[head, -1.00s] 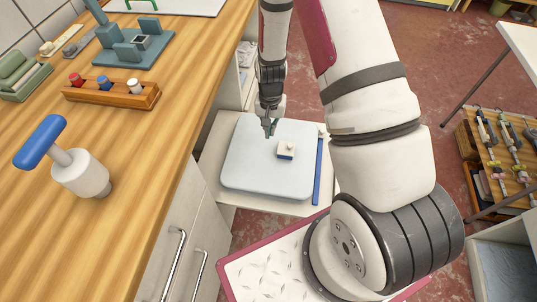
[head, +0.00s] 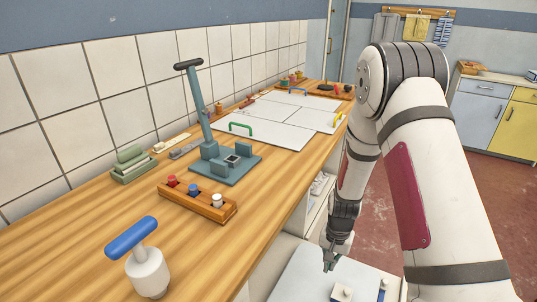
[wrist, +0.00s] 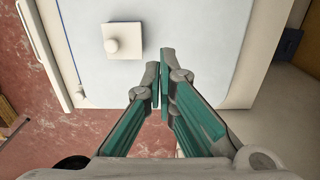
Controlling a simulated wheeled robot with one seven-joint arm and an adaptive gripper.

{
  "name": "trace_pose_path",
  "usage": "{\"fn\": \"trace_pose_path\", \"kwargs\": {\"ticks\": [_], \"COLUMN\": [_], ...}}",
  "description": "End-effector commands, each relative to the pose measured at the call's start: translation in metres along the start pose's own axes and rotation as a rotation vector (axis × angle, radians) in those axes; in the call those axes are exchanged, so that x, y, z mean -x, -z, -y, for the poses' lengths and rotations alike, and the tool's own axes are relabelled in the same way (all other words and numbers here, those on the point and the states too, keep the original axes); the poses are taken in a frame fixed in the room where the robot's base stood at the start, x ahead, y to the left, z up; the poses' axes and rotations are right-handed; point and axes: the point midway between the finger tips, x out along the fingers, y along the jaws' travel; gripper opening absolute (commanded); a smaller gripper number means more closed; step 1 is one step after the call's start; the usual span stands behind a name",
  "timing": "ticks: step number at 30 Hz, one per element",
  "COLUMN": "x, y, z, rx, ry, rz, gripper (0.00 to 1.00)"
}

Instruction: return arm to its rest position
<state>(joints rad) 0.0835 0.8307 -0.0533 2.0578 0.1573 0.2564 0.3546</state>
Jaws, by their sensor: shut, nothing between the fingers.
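My gripper (head: 331,262) points down beside the wooden counter, over a pale blue board (head: 302,278) that stands lower than the counter top. In the wrist view my gripper (wrist: 159,95) shows its two teal-lined fingers closed together with nothing between them. A small cream block with a round knob (head: 341,292) sits on the board, apart from the fingers. The block also shows in the wrist view (wrist: 122,40), above and left of the fingertips. My arm fills the right of the head view.
The counter (head: 90,250) holds a blue-handled press (head: 148,272), a wooden rack of stamps (head: 197,201), a teal lever stand (head: 225,165) and white panels (head: 280,125). Red floor (head: 480,200) is open at the right. Yellow and grey cabinets (head: 510,120) stand at the back.

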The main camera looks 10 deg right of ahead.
Motion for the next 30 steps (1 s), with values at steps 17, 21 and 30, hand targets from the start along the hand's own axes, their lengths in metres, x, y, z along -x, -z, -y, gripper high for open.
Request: {"fn": "trace_pose_path", "kwargs": {"ticks": [17, 21, 30], "x": [0.229, 0.282, 0.374], "y": [-0.046, -0.072, -0.140], "z": [0.003, -0.008, -0.043], "rx": [0.220, 0.284, 0.419], "ry": [0.091, 0.106, 0.124], "rz": [-0.107, -0.141, -0.220], "gripper": [0.00, 0.00, 0.00]}}
